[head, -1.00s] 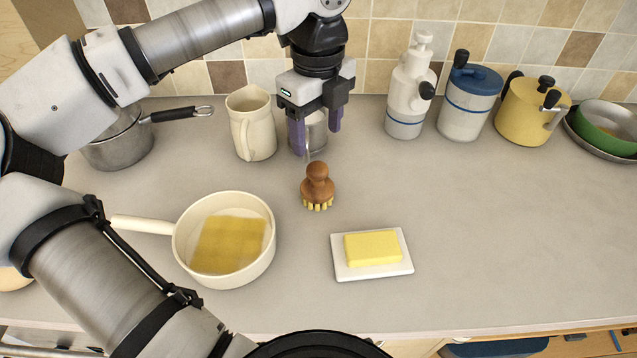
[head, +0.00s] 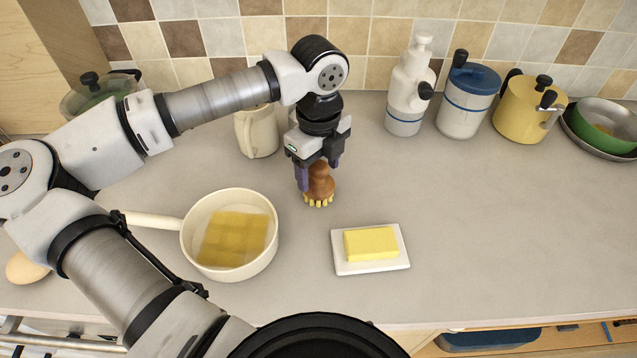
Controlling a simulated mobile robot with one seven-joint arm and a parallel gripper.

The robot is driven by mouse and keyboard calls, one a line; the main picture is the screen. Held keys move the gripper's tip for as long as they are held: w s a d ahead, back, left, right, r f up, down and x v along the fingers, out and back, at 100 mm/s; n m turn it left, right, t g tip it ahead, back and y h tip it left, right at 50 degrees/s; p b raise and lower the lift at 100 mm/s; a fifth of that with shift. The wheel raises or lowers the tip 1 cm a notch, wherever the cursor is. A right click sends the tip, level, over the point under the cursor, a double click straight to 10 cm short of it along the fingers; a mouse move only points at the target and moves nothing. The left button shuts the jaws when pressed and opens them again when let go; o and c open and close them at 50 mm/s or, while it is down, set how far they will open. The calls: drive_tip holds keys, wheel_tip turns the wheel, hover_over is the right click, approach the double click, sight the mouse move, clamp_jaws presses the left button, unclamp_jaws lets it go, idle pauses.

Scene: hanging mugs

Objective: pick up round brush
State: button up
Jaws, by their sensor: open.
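The round brush (head: 319,186) stands on the grey counter, bristles down. It has a brown wooden knob and yellowish bristles. My gripper (head: 318,177) is right at the brush, pointing down from above. Its purple fingers are open, and the left one shows beside the knob. The top of the knob is partly hidden by the gripper. I cannot tell whether the fingers touch the wood.
A cream pan (head: 229,235) stands to the left and a white butter dish (head: 370,266) to the front right. A cream pitcher (head: 258,135) is behind left. A white bottle (head: 408,95) and canisters line the back wall. The counter's right side is clear.

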clamp_jaws()
wheel_tip(320, 180, up, 10)
drive_tip(key=b, duration=0.2)
drive_tip(key=shift+b, duration=0.35)
drive_tip(key=c, duration=0.6)
unclamp_jaws()
drive_tip(key=c, duration=0.4)
